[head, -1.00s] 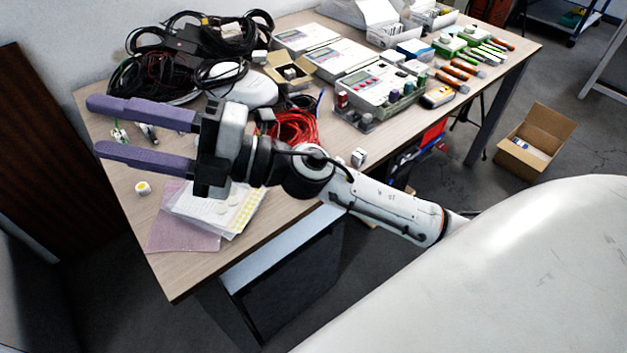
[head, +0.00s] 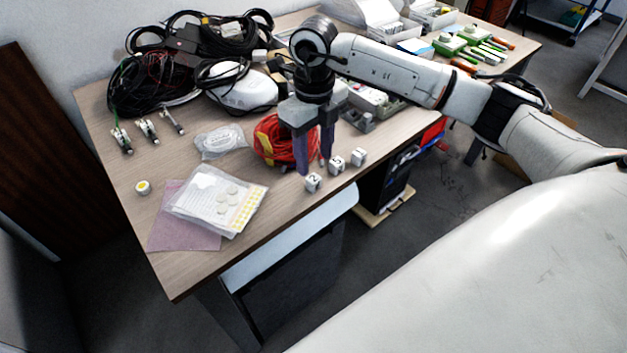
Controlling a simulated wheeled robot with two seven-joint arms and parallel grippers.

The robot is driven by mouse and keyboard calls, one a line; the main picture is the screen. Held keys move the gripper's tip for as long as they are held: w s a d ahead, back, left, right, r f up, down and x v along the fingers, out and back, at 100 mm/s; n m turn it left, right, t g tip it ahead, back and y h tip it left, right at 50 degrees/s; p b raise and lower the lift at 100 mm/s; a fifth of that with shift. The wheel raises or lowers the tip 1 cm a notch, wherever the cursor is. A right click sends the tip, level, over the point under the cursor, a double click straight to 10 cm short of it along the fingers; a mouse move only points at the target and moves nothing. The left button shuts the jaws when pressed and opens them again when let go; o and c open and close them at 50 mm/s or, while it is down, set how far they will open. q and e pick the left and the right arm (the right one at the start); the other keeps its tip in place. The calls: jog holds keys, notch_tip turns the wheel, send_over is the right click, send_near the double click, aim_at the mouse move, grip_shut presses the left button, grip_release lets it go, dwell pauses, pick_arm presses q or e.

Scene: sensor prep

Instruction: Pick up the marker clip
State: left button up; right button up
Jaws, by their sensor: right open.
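Three small white blocks with dark marks, which look like marker clips, stand in a row near the table's front edge: one on the left (head: 313,183), one in the middle (head: 336,163) and one on the right (head: 358,157). My right gripper (head: 315,168) points down just above and behind the left and middle blocks. Its purple fingers are apart with no block visible between them. Whether a fingertip touches a block cannot be told. My left gripper is not in view.
A red cable coil (head: 270,142) lies right behind the fingers. A clear bag (head: 220,141), papers in a sleeve (head: 215,200), a yellow-topped round piece (head: 142,187) and small metal clamps (head: 147,131) lie to the left. Black cables (head: 150,85) fill the back.

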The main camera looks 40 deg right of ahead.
aim_at(314, 178)
notch_tip(314, 178, down, 7)
jog(key=shift+r+p, duration=0.1)
jog(key=shift+p, duration=0.2)
jog(key=c, duration=1.1)
